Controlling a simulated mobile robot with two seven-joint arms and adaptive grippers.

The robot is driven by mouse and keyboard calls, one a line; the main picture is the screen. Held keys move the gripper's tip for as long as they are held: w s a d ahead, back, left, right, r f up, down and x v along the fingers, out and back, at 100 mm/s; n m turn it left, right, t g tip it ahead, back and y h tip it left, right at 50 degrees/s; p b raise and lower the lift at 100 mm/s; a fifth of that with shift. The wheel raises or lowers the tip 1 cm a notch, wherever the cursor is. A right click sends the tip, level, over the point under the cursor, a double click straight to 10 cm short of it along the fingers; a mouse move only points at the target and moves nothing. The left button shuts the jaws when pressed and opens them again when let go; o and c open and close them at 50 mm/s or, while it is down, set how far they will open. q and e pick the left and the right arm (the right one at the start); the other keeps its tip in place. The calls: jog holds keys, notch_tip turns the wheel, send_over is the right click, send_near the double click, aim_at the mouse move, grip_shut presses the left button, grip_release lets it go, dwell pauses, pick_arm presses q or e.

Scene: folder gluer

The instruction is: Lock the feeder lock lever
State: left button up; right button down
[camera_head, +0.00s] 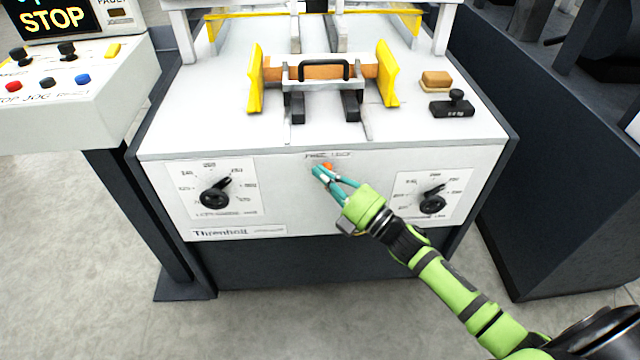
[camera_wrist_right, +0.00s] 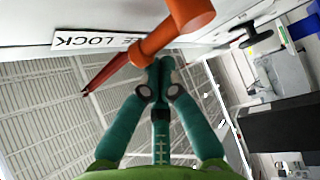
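The feeder lock lever (camera_head: 327,166) is a small orange part on the white front panel, just under the "FREE LOCK" label, and is partly hidden by my fingers. In the right wrist view the orange lever (camera_wrist_right: 176,28) is large, with a darker red bar running down to the left. My right gripper (camera_head: 317,171) has teal fingers that reach the lever from the lower right. In the wrist view its fingertips (camera_wrist_right: 161,63) are together right beside the lever, with nothing seen between them. Whether they touch it I cannot tell. My left gripper is not in view.
Black dials sit on the panel left (camera_head: 214,197) and right (camera_head: 433,203) of the lever. A feeder with yellow side guides (camera_head: 255,80) stands on the table top. A button console (camera_head: 70,95) is at the left, and a dark machine (camera_head: 560,150) is at the right.

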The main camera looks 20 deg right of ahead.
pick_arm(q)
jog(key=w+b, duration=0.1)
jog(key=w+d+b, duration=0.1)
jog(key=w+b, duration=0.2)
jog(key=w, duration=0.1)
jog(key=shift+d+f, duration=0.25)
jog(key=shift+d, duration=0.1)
pick_arm(e)
jog(key=m+t, duration=0.1)
jog(key=d+m+t, duration=0.1)
jog(key=m, duration=0.1)
jog(key=d+m+t, duration=0.1)
jog(key=shift+s+m+t+h, duration=0.25)
jog(key=shift+m+t+h, duration=0.05)
jog(key=shift+h, duration=0.1)
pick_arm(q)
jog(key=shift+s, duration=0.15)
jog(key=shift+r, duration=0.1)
